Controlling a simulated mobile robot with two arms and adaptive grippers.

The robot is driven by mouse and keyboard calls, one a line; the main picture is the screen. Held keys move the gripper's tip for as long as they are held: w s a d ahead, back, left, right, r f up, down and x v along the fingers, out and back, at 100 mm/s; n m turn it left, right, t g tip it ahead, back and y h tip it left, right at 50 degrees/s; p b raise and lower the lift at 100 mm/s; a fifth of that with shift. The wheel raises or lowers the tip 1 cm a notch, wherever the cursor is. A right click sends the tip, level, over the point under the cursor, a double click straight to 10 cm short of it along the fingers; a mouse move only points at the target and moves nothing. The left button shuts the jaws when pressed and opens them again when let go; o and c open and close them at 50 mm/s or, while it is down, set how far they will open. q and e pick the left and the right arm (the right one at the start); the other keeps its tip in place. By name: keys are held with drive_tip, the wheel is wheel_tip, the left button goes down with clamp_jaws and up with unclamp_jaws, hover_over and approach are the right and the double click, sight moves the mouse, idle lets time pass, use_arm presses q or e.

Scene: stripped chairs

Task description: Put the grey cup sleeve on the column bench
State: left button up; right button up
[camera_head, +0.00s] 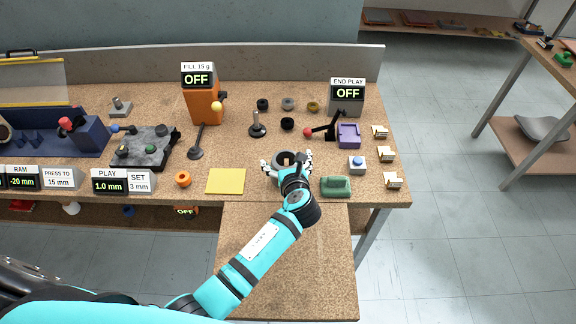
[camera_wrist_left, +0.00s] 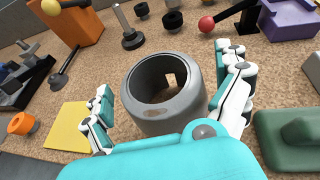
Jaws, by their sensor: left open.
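The grey cup sleeve, a thick hollow cylinder (camera_head: 284,157), stands upright near the front edge of the speckled workbench (camera_head: 240,145). In the left wrist view the sleeve (camera_wrist_left: 165,122) shows its open top and part of the bench through its bore. My left gripper (camera_head: 286,165) is open, with one white-and-teal finger on each side of the sleeve. In the left wrist view the gripper (camera_wrist_left: 170,85) has a visible gap between the left finger and the sleeve; the right finger is close to the wall, contact unclear. I cannot tell which surface is the column bench. My right gripper is out of view.
A yellow pad (camera_head: 226,181) lies left of the sleeve and a green block (camera_head: 336,186) right. Behind stand a black post (camera_head: 257,128), small rings (camera_head: 288,124) and a red-knobbed lever (camera_head: 322,129). A lower wooden surface (camera_head: 330,270) in front is bare. Another shelved bench (camera_head: 520,135) stands right.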

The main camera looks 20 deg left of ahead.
use_arm(q)
drive_tip(key=v, duration=1.2)
